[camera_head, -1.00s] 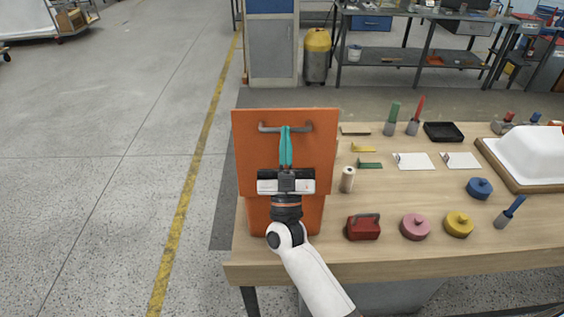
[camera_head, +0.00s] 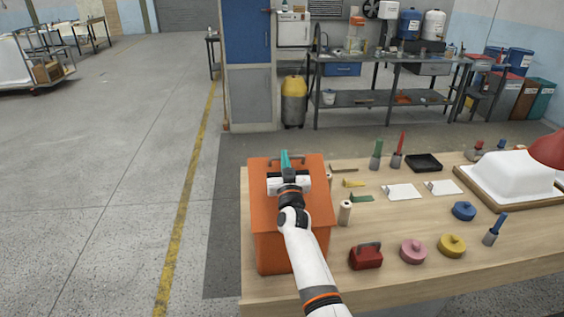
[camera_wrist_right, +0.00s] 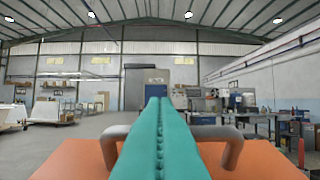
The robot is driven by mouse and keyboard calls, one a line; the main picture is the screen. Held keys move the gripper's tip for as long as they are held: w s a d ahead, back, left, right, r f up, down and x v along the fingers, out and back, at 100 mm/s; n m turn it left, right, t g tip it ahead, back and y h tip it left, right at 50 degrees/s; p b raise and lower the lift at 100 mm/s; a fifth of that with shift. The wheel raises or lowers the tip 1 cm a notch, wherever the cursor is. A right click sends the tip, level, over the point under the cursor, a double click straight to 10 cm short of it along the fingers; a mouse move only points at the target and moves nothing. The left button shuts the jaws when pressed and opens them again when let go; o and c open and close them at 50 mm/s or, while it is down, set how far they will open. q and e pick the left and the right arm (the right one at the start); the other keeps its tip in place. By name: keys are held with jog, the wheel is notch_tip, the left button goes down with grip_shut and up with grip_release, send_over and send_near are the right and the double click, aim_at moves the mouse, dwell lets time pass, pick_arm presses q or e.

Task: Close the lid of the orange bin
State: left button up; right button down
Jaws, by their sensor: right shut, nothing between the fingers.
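The orange bin (camera_head: 270,255) stands at the left end of the wooden table in the head view. Its orange lid (camera_head: 258,208) lies over the top, roughly flat; I cannot tell if it is fully flush. The grey lid handle (camera_head: 299,164) is at the far edge, partly hidden. My right gripper (camera_head: 285,158), with teal fingers, is shut and empty over the lid beside the handle, pointing away from me. In the right wrist view the fingers (camera_wrist_right: 159,105) cross in front of the handle (camera_wrist_right: 232,142), above the orange lid (camera_wrist_right: 265,165). My left gripper is not in view.
The wooden table (camera_head: 405,225) carries a red block (camera_head: 366,258), pink (camera_head: 413,251), yellow (camera_head: 452,245) and blue (camera_head: 464,210) round pieces, and a white shell (camera_head: 513,176) on a board. Open floor lies left of the bin. A yellow can (camera_head: 294,102) stands behind.

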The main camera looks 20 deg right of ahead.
jog(key=shift+g, duration=0.8)
jog(key=w+f, duration=0.1)
jog(key=w+d+f, duration=0.1)
jog(key=f, duration=0.1)
jog(key=w+f, duration=0.1)
jog(key=shift+w+d+f+p, duration=0.1)
jog(key=shift+d+f+p, duration=0.2)
jog(key=shift+p, duration=0.1)
jog(key=shift+w+a+f+g+y, duration=0.1)
jog(key=shift+w+f+g+y, duration=0.2)
jog(key=shift+f+g, duration=0.15)
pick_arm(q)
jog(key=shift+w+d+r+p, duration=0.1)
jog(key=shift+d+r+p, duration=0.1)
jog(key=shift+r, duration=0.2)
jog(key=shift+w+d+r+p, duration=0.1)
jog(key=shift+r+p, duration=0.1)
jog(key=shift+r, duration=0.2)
pick_arm(e)
jog(key=shift+w+f+g, duration=0.15)
jog(key=shift+f+g, duration=0.1)
jog(key=shift+f, duration=0.45)
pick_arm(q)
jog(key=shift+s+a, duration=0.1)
